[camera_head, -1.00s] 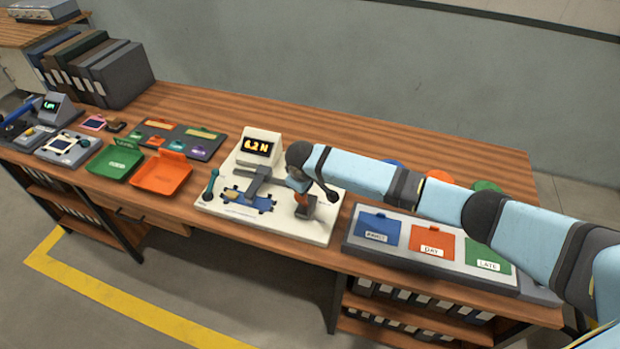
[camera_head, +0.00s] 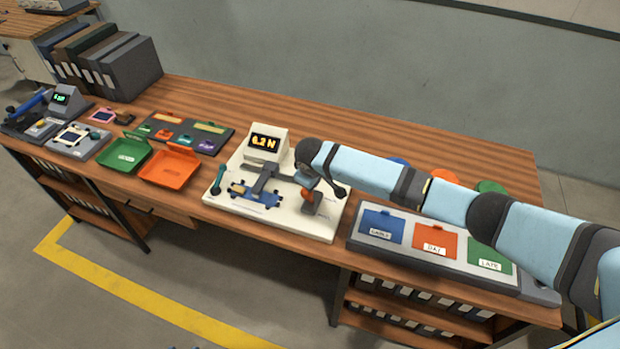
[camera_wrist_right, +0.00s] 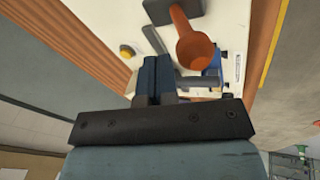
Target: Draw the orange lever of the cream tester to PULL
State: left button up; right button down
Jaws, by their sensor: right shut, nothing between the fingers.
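The cream tester (camera_head: 228,208) stands on the bench with an amber display (camera_head: 264,142) and a blue part (camera_head: 258,195) lying on its plate. The orange lever (camera_head: 307,200) rises at the right side of the tester. It also shows in the right wrist view (camera_wrist_right: 196,50), where its rounded end faces the camera and its stem runs to a dark base. My right gripper (camera_wrist_right: 157,76) is shut and empty, its fingers close beside the lever's end. Whether they touch it I cannot tell. My right arm partly covers the area in the head view. My left gripper is not in view.
A grey rack with blue, orange and green labelled trays (camera_head: 432,240) stands right of the tester. A green tray (camera_head: 124,156) and an orange tray (camera_head: 170,168) lie to its left. Dark binders (camera_head: 130,68) stand at the back left. The bench behind the tester is clear.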

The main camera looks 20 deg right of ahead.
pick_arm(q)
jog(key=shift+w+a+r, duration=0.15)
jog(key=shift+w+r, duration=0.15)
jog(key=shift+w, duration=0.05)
pick_arm(e)
jog(key=w+d+v, duration=0.1)
jog(key=v, duration=1)
jog(key=shift+d+r, duration=0.2)
jog(key=shift+r, duration=0.1)
jog(key=shift+w, duration=0.1)
